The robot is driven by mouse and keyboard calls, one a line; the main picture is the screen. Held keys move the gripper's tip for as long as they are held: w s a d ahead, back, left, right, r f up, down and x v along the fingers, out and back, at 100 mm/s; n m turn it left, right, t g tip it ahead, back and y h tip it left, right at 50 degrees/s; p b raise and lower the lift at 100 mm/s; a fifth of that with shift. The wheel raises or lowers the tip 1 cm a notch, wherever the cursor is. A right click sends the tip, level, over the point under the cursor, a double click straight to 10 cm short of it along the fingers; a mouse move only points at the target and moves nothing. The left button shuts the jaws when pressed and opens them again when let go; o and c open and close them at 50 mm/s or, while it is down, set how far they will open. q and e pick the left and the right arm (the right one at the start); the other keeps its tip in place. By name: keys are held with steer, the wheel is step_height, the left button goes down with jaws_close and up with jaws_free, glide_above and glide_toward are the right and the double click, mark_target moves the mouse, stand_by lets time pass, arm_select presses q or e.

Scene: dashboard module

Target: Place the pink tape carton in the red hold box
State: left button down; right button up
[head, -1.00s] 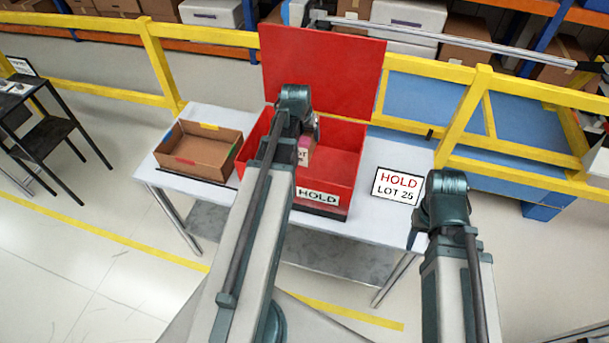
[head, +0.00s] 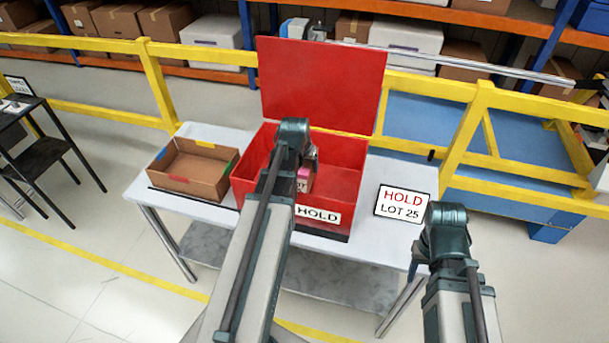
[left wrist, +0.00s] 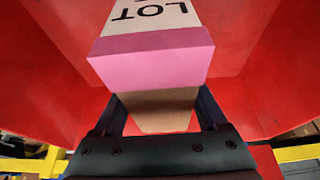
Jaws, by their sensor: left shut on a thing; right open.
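The pink tape carton (head: 304,181), with a pink band and a white label, is inside the opening of the red hold box (head: 347,186). My left gripper (head: 310,165) is shut on the carton; my own wrist hides much of the grip. In the left wrist view the carton (left wrist: 150,58) shows its pink band and "LOT" label, with its brown part between the fingers (left wrist: 160,112). Red walls surround it. I cannot tell whether it touches the box floor. The box lid (head: 320,85) stands open at the back. My right gripper (head: 416,262) is open, beside the table's right front edge.
An open brown cardboard tray (head: 195,168) stands left of the red box on the white table (head: 215,133). A "HOLD LOT 25" sign (head: 403,203) lies to the right. A yellow rail (head: 425,86) runs behind the table.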

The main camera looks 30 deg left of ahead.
mark_target(306, 174)
arm_select(q)
steer(key=shift+f+b, duration=1.3)
steer(key=shift+f, duration=0.35)
steer(key=shift+f, duration=0.15)
jaws_free()
steer(key=p+v, duration=1.1)
steer(key=v, duration=0.1)
steer(key=shift+s, duration=0.1)
steer(key=shift+r, duration=0.2)
